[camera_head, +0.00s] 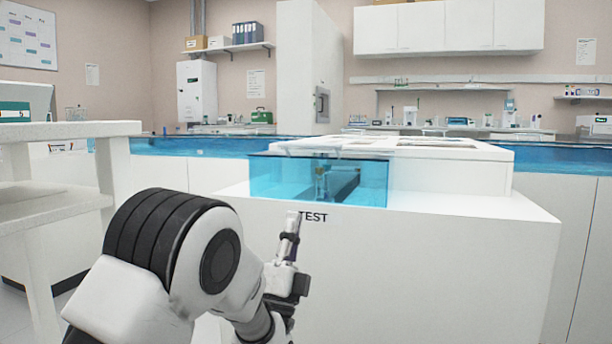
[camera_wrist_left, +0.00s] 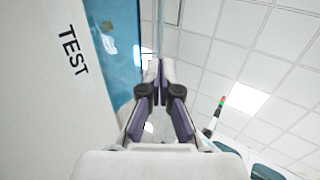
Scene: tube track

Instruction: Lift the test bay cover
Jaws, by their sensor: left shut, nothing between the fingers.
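The test bay cover (camera_head: 275,182) is a see-through blue panel at the front of the white bench unit, above the TEST label (camera_head: 313,217). It stands upright and looks closed, with a dark bar and a small brass-coloured part visible behind it. My left gripper (camera_head: 294,216) points up just below the cover's lower edge, beside the label. In the left wrist view the left gripper (camera_wrist_left: 157,68) is shut and empty, with its tips close to the blue cover (camera_wrist_left: 122,50). Whether they touch it I cannot tell. My right gripper is not in view.
The white bench unit (camera_head: 430,265) fills the middle and right, with a raised white housing (camera_head: 455,170) on top. A white shelf rack (camera_head: 65,130) stands at the left. Blue-topped counters (camera_head: 560,157) run behind. Free air lies in front of the unit.

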